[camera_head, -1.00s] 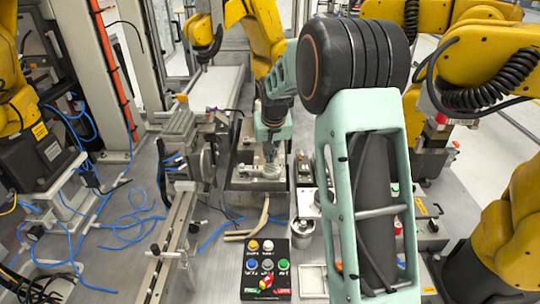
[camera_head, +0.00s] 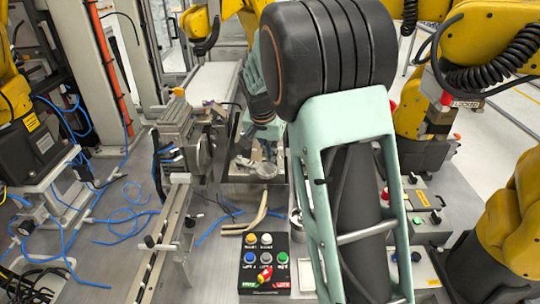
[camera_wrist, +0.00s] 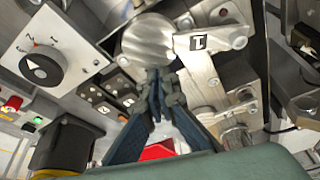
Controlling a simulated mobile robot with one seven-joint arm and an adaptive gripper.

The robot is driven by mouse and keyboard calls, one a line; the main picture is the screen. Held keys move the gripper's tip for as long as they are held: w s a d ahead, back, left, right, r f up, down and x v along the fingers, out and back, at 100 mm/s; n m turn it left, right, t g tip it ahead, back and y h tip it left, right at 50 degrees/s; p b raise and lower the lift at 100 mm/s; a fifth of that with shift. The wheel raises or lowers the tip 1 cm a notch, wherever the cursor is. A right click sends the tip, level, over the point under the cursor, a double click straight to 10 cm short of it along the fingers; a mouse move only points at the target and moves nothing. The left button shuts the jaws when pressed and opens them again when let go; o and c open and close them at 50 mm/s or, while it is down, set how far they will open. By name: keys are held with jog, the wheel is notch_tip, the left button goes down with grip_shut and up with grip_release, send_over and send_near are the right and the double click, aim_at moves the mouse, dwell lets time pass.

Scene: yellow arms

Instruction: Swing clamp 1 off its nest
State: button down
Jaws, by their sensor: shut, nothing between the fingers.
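Clamp 1 is a flat metal bar (camera_wrist: 212,40) with a white tag marked 1, in the wrist view. Its left end reaches a round brushed-metal disc (camera_wrist: 146,40), and I cannot tell whether it lies on the disc. My gripper (camera_wrist: 163,85) is shut and empty, with its dark fingertips just below the disc and left of the bar; contact is unclear. In the head view my gripper (camera_head: 242,151) is small and low over the fixture, beside a pale round metal part (camera_head: 266,170). My own arm hides the fixture's right side.
A button box (camera_head: 265,262) stands in front of the fixture. A metal rail unit (camera_head: 182,150) stands to its left, with blue hoses (camera_head: 125,220) on the table. In the wrist view a black rotary knob (camera_wrist: 42,68) is at left. Yellow robot arms (camera_head: 500,230) stand around.

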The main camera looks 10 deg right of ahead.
aim_at(265, 172)
jog(key=s+m, duration=0.1)
jog(key=s+a+m+h+b, duration=0.1)
jog(key=m, duration=0.1)
jog(key=shift+s+a+m+g, duration=0.2)
jog(key=shift+s+m+g, duration=0.1)
jog(key=shift+s+g, duration=0.1)
jog(key=s+a+m, duration=0.1)
jog(key=s+a+m+g, duration=0.1)
jog(key=m, duration=0.1)
jog(key=shift+m+h, duration=0.3)
jog(key=shift+h, duration=0.1)
jog(key=shift+s+a+m+g+p, duration=0.25)
jog(key=shift+s+a+m+g, duration=0.1)
jog(key=shift+a+m, duration=0.55)
jog(key=shift+s+a+m+g+p, duration=0.2)
jog(key=shift+s+a+m+g, duration=0.15)
jog(key=shift+a+m, duration=0.45)
jog(key=shift+s+a+m+g+p, duration=0.3)
jog(key=shift+a+m, duration=0.35)
jog(key=shift+m, duration=0.45)
jog(key=shift+a, duration=0.15)
